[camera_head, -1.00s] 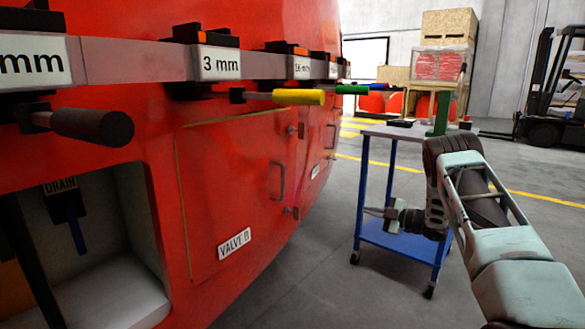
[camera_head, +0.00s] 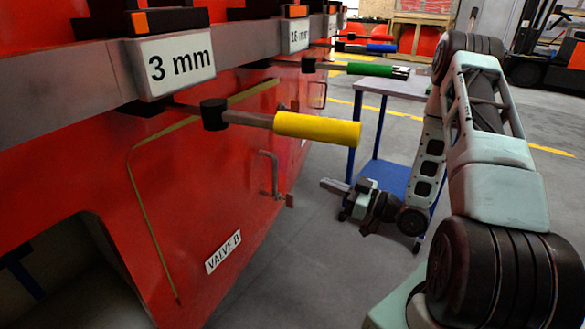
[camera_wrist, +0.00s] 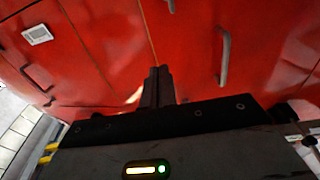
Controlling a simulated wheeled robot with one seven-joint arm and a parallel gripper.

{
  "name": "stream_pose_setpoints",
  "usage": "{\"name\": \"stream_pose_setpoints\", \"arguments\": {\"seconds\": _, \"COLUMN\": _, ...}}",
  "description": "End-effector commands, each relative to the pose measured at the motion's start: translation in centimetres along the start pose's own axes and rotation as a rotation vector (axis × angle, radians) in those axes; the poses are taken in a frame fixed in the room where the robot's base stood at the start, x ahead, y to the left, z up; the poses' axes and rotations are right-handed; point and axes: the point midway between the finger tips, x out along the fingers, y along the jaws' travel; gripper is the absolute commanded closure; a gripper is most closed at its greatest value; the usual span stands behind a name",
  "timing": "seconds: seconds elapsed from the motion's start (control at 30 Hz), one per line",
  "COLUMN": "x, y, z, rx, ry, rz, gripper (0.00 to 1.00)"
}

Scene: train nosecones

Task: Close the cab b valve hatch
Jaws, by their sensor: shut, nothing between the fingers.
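The red hatch panel (camera_head: 200,200) labelled VALVE B (camera_head: 223,252) is at lower centre-left in the head view, outlined by a thin yellowish seam. It looks nearly flush with the red nosecone; I cannot tell whether it is fully shut. Its dark bar handle (camera_head: 268,173) is near its right edge. My gripper (camera_head: 328,186) is to the right of the handle, apart from it, with its fingers together and empty. In the wrist view my shut fingers (camera_wrist: 157,82) point at red panelling with a seam (camera_wrist: 149,35) ahead and a bar handle (camera_wrist: 225,57) to the right.
A rail (camera_head: 70,95) above the hatch carries tools with a yellow handle (camera_head: 318,129), a green handle (camera_head: 377,69) and a blue handle (camera_head: 381,48) jutting outward. A blue cart (camera_head: 395,87) stands behind my arm. A forklift (camera_head: 545,45) is far right. The grey floor beside the nosecone is open.

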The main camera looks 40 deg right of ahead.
Motion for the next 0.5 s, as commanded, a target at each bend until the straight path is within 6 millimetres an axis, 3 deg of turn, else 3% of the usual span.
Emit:
{"name": "stream_pose_setpoints", "arguments": {"seconds": 0.3, "x": 6.7, "y": 0.0, "z": -0.1, "rx": -0.002, "ry": 0.001, "rz": -0.003, "gripper": 1.0}}
{"name": "stream_pose_setpoints", "arguments": {"seconds": 0.5, "x": 9.6, "y": 0.0, "z": 0.0, "rx": -0.002, "ry": 0.0, "rz": -0.001, "gripper": 1.0}}
